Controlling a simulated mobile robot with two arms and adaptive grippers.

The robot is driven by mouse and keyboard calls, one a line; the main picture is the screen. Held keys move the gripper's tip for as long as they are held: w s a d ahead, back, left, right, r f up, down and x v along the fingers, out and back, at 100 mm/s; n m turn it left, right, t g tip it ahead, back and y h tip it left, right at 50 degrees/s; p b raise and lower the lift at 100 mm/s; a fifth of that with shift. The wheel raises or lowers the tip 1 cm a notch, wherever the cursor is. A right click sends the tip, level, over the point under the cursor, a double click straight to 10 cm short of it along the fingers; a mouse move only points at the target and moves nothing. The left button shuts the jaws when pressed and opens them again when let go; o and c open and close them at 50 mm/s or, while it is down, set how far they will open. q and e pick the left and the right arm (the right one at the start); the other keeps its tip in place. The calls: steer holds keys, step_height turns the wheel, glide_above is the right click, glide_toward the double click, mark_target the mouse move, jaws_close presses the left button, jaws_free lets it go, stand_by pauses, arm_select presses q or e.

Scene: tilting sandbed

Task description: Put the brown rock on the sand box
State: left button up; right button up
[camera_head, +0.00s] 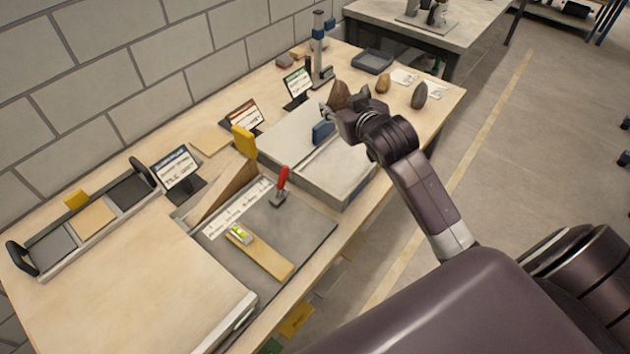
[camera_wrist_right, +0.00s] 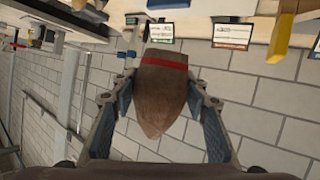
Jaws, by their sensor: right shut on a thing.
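The brown rock (camera_head: 338,96) is a pointed cone shape; a red band shows on it in the right wrist view (camera_wrist_right: 162,92). My right gripper (camera_head: 342,112) is shut on the rock, with one finger on each side of it. In the head view the gripper and rock appear over the far right part of the sand box (camera_head: 342,178), a wide, shallow grey box on the table. The gripper partly covers the rock, and I cannot tell its height above the box. My left gripper is not in view.
A blue block (camera_head: 323,131) and a yellow upright piece (camera_head: 244,140) are at the sand box. A grey tray (camera_head: 372,61) and a post stand (camera_head: 320,50) are behind.

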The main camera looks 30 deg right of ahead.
steer(key=f, duration=1.6)
steer(key=shift+w+d+p, duration=0.15)
steer(key=shift+d+p, duration=0.1)
steer(key=shift+p, duration=0.15)
steer(key=shift+f, duration=1.95)
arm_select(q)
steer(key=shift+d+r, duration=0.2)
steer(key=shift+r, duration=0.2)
arm_select(e)
steer(key=shift+f, duration=0.15)
steer(key=o, duration=1.5)
